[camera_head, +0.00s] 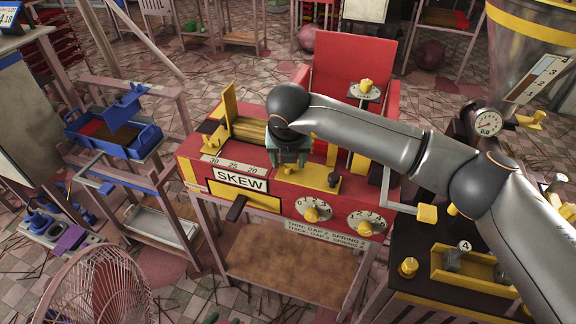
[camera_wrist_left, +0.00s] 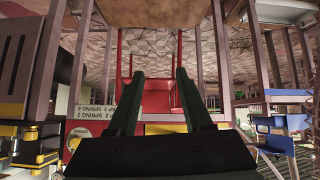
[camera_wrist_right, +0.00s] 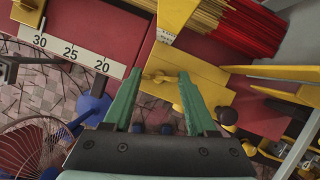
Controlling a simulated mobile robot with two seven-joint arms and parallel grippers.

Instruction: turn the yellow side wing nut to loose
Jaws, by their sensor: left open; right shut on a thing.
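My right gripper (camera_wrist_right: 160,92) reaches down onto the red SKEW machine (camera_head: 240,187) from the right. In the right wrist view, a yellow wing nut (camera_wrist_right: 165,76) on a yellow plate (camera_wrist_right: 192,76) shows between the green fingertips, and the gripper is shut on it.
A blue tray (camera_head: 115,132) stands on a rack at left, and a fan (camera_head: 98,285) stands at lower left. A dark bench (camera_head: 400,300) with a yellow tray is at lower right.

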